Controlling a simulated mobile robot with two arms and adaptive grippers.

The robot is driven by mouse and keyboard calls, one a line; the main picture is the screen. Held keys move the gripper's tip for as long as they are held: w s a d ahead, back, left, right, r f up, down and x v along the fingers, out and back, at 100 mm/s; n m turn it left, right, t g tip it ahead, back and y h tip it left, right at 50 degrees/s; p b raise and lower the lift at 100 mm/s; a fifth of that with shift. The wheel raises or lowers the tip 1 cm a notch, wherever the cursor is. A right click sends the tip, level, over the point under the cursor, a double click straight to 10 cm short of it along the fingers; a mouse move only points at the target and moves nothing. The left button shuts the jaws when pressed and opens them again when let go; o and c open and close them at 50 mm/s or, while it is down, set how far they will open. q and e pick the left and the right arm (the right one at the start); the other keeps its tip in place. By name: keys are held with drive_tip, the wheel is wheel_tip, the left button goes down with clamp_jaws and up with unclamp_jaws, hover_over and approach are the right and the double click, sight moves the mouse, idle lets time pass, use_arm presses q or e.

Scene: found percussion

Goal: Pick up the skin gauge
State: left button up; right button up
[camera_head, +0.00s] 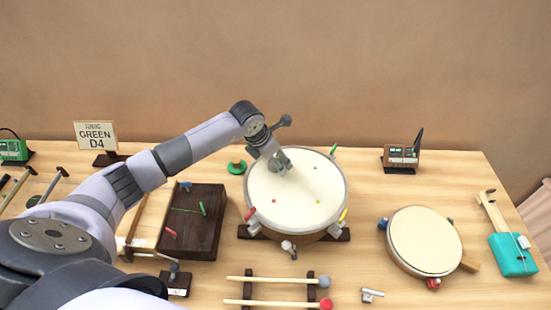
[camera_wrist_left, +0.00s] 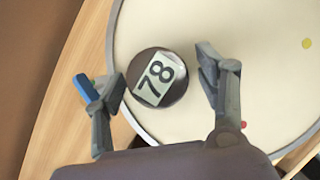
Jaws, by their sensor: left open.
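The skin gauge (camera_wrist_left: 158,78) is a round dark disc with a pale label reading "78". It lies on the pale skin of the large drum (camera_head: 300,218), near the rim, in the left wrist view. In the head view my left gripper (camera_head: 281,163) is over the far left part of the drum skin and the gauge cannot be made out there. In the left wrist view my left gripper (camera_wrist_left: 162,82) is open, with one finger on each side of the gauge. Whether the fingers touch it cannot be told. My right gripper is not in view.
Colored pegs stand around the drum rim, including a yellow peg (camera_head: 343,214) and a green peg (camera_head: 333,150). A blue piece (camera_wrist_left: 82,88) is beside my left finger. A smaller drum (camera_head: 425,240), a dark tray (camera_head: 190,240) and two mallets (camera_head: 275,281) lie nearby.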

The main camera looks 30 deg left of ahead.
use_arm(q)
drive_tip(key=shift+c, duration=0.5)
drive_tip(key=c, duration=1.3)
clamp_jaws()
drive_tip(key=shift+a+r, duration=0.1)
drive_tip(key=shift+r, duration=0.05)
